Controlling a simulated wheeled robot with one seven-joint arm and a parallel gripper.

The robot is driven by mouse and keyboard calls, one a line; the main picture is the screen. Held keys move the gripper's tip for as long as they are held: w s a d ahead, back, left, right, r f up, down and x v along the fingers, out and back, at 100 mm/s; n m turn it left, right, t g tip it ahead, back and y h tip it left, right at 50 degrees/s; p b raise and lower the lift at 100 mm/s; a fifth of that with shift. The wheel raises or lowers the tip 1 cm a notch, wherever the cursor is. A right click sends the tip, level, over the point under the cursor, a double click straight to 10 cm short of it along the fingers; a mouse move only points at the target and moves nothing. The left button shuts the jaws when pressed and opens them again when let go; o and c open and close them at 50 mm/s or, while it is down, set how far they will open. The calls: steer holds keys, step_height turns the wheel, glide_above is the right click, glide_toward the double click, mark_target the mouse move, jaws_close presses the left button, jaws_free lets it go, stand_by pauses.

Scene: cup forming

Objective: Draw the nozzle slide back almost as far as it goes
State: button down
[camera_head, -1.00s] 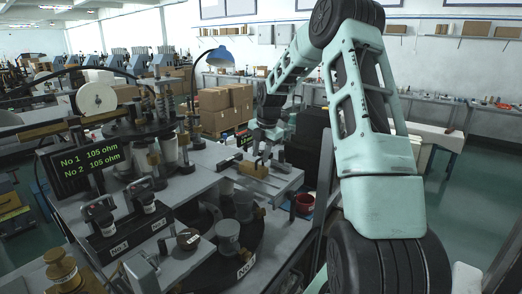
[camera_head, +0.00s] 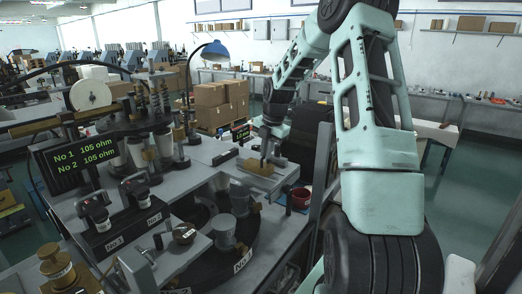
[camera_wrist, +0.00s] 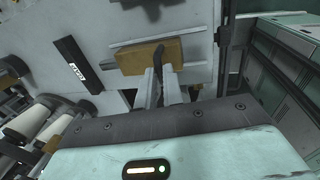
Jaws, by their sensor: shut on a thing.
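The nozzle slide shows as a brass block (camera_head: 254,169) on the grey plate at the machine's right side. In the wrist view the block (camera_wrist: 135,62) lies along a thin rail on the grey surface, with a dark upright handle (camera_wrist: 159,54) at its near side. My gripper (camera_head: 265,155) comes down over the block from above right. In the wrist view its two narrow fingers (camera_wrist: 158,82) close around the dark handle. The exact contact at the tips is small and partly hidden.
A black labelled bar (camera_wrist: 77,66) lies left of the slide. The display (camera_head: 85,153) reads 105 ohm on both lines. A round dark turntable with cups (camera_head: 222,232) sits in front.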

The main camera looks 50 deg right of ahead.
steer(key=c, duration=1.5)
jaws_free()
steer(key=shift+r, duration=0.1)
steer(key=s+r+b, duration=0.1)
steer(key=r, duration=0.4)
steer(key=s+r+b, duration=0.1)
steer(key=r+b, duration=0.1)
steer(key=r, duration=0.4)
steer(key=s+r+b, duration=0.1)
steer(key=r+b, duration=0.1)
steer(key=r, duration=0.4)
steer(key=shift+s+d, duration=0.15)
steer(key=shift+s, duration=0.05)
